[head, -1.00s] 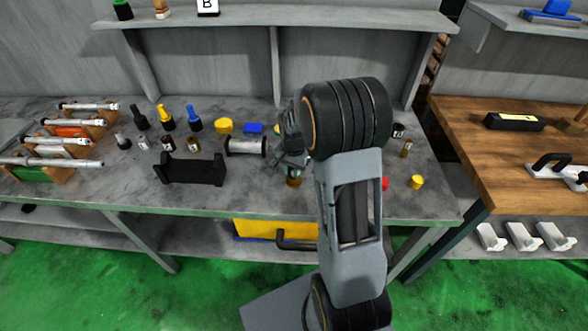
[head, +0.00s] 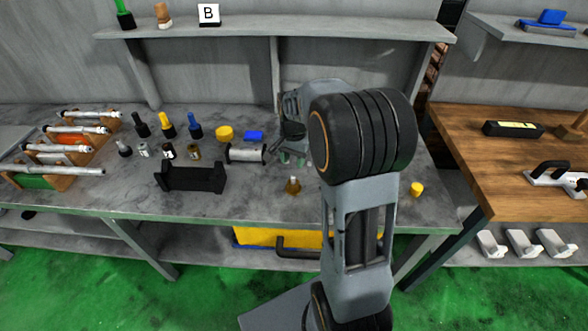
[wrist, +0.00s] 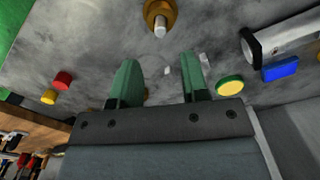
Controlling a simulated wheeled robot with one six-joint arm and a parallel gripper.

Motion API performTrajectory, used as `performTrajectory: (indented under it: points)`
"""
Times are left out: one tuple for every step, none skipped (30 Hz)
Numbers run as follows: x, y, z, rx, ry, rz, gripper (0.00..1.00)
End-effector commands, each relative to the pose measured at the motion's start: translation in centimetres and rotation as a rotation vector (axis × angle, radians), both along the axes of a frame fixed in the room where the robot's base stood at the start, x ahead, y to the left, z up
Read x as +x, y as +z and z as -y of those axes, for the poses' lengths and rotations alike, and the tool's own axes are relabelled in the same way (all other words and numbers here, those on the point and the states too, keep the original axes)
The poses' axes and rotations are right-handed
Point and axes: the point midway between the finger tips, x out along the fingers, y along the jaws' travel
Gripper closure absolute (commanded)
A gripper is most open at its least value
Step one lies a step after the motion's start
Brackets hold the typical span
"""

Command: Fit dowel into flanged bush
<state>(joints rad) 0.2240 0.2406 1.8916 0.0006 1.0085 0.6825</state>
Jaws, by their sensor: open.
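The brass flanged bush (head: 293,188) stands upright on the grey bench near its front, below and in front of my gripper in the head view. In the wrist view the bush (wrist: 153,9) is at the top edge, partly cut off. A pale dowel (wrist: 160,26) stands in its middle, with its end protruding; how deep it sits I cannot tell. My gripper (wrist: 162,76) is open, its two green fingers apart with no dowel or bush between them. In the head view my gripper (head: 289,158) is partly hidden by my arm.
A grey cylinder (head: 246,153), a blue block (head: 254,135) and a yellow round piece (head: 224,133) lie left of my gripper. A black cradle (head: 191,178) is at the front. Red (wrist: 63,80) and yellow (wrist: 49,96) pieces show in the wrist view.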

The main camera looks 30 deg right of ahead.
Motion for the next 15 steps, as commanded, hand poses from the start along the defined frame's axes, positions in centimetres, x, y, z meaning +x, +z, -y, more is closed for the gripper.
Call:
performTrajectory:
  points:
    - [0.0, 0.9, 0.0, -0.001, 0.0, 0.003, 0.59]
    - [0.0, 1.3, 0.0, -0.001, 0.0, 0.003, 0.59]
    - [0.0, 1.8, 0.0, 0.0, 0.0, 0.001, 0.59]
    - [0.0, 2.1, 0.0, -0.001, 0.0, 0.002, 0.59]
    - [0.0, 2.5, 0.0, 0.0, 0.0, 0.003, 0.59]
    - [0.0, 2.8, 0.0, 0.0, 0.0, 0.001, 0.59]
    - [0.0, 3.0, 0.0, 0.0, 0.001, 0.001, 0.59]
    - [-0.1, 3.3, -0.1, -0.001, 0.005, 0.003, 0.59]
    - [-0.3, 3.7, -0.3, -0.002, 0.018, 0.008, 0.59]
    - [-0.6, 4.0, -0.6, -0.003, 0.035, 0.014, 0.59]
    - [-1.0, 4.4, -1.0, -0.005, 0.061, 0.023, 0.59]
    - [-1.8, 5.0, -1.7, -0.009, 0.106, 0.037, 0.59]
    - [-2.5, 5.4, -2.2, -0.013, 0.146, 0.05, 0.59]
    - [-3.3, 5.8, -2.9, -0.017, 0.194, 0.066, 0.59]
    - [-4.6, 6.3, -3.8, -0.025, 0.262, 0.089, 0.59]
